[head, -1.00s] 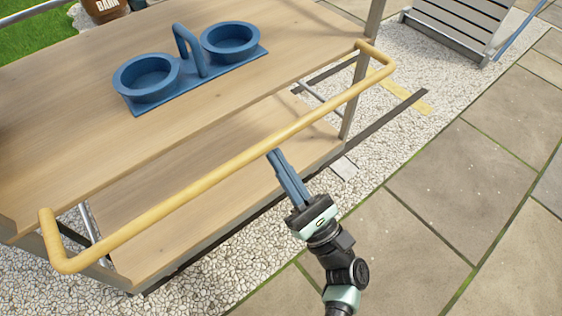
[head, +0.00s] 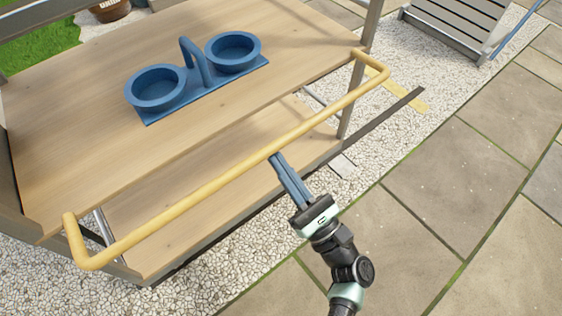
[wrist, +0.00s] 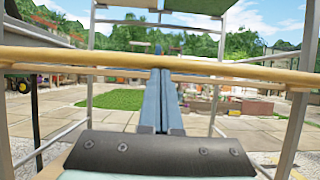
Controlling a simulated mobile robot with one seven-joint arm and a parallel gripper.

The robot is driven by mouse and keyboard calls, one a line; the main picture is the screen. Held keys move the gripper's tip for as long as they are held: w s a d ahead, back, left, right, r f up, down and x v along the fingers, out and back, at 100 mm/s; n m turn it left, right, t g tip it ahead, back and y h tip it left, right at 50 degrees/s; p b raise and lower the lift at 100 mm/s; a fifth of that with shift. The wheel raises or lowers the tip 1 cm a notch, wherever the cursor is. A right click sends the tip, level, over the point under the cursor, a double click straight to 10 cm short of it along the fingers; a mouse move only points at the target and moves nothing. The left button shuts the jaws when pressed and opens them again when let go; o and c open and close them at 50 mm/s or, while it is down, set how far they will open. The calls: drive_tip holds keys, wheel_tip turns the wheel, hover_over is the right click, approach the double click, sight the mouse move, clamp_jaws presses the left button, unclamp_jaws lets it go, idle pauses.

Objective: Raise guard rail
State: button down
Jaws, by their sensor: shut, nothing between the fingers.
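The guard rail is a yellow bent bar (head: 215,181) along the near side of a wooden bench. It runs from the bench's front left corner to its right end. In the wrist view the rail (wrist: 90,56) crosses the whole picture about level. My gripper (head: 275,157) is shut and empty, its blue fingers pointing up at the rail's middle. In the wrist view the fingertips (wrist: 161,72) meet the rail's lower edge. I cannot tell whether they touch it.
A blue two-cup holder (head: 196,84) with a handle stands on the bench top (head: 100,150). A lower wooden shelf (head: 190,220) lies below. A slatted grey crate (head: 458,35) stands at the top right. Paving (head: 460,180) at right is open.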

wheel_tip(320, 180, up, 6)
drive_tip(key=g+h+p, duration=0.1)
drive_tip(key=p, duration=0.6)
drive_tip(key=g+h+p, duration=0.1)
drive_tip(key=g+p, duration=0.1)
drive_tip(key=p, duration=0.6)
drive_tip(key=shift+w+a+r, duration=0.1)
drive_tip(key=shift+r, duration=0.1)
drive_tip(key=r+g+h+p, duration=0.1)
drive_tip(key=p, duration=0.4)
drive_tip(key=w+a+r+g+h+p, duration=0.1)
drive_tip(key=r+p, duration=0.1)
drive_tip(key=p, duration=0.3)
drive_tip(key=r+g+h+p, duration=0.1)
drive_tip(key=p, duration=0.4)
drive_tip(key=shift+w+a+r+g, duration=0.2)
drive_tip(key=shift+w+r+g, duration=0.15)
drive_tip(key=shift+w+g, duration=0.05)
drive_tip(key=w+a+r+g+h+p, duration=0.3)
drive_tip(key=w+p, duration=0.3)
drive_tip(key=p, duration=0.8)
drive_tip(key=shift+w+a+r+g, duration=0.2)
drive_tip(key=shift+a+r+g, duration=0.4)
drive_tip(key=shift+a+g, duration=0.15)
